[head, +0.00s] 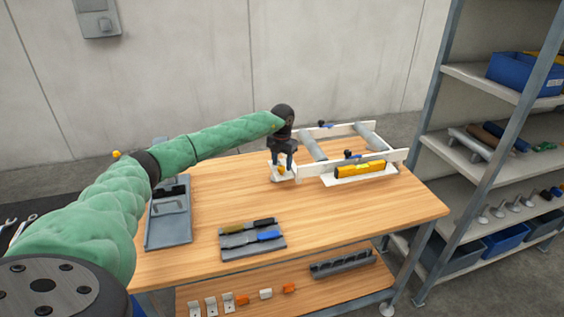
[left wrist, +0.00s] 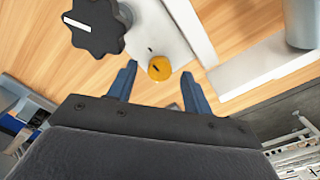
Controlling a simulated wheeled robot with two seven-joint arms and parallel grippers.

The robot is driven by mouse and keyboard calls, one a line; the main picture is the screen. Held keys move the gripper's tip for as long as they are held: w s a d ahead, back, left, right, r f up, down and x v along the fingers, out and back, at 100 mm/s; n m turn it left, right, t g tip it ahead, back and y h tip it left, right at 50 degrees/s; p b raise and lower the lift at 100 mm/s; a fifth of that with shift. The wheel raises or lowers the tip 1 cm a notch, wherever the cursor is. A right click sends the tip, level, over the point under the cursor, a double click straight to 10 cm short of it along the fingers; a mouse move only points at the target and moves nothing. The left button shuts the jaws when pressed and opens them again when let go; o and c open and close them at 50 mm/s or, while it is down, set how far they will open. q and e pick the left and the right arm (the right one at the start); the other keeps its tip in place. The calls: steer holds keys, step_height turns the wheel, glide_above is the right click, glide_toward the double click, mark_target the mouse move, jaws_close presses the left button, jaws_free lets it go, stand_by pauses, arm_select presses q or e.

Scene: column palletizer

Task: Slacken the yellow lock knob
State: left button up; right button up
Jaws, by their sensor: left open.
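The yellow lock knob (left wrist: 159,68) sits on a white plate (left wrist: 155,40) in the left wrist view, with a dark line across its top. In the head view the knob (head: 282,171) is small and partly hidden by my left gripper (head: 283,161). My left gripper is open and points down at the plate. In the left wrist view its two blue fingers (left wrist: 159,82) stand apart on either side of the knob's near side, with gaps between. I cannot tell how high the fingertips are above the plate. My right gripper is not in view.
A black lobed knob (left wrist: 96,26) with a white mark lies close beside the left finger. A white frame (head: 383,156) with grey rollers and a yellow level (head: 360,169) stands to the right. A screwdriver tray (head: 231,254) lies in front. Shelving (head: 483,150) stands at right.

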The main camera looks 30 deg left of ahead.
arm_select(q)
steer(key=shift+s+f, duration=0.1)
steer(key=shift+f, duration=0.65)
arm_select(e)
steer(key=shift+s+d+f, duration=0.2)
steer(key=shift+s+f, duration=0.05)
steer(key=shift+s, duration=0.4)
arm_select(q)
steer(key=shift+c, duration=0.2)
steer(key=c, duration=0.9)
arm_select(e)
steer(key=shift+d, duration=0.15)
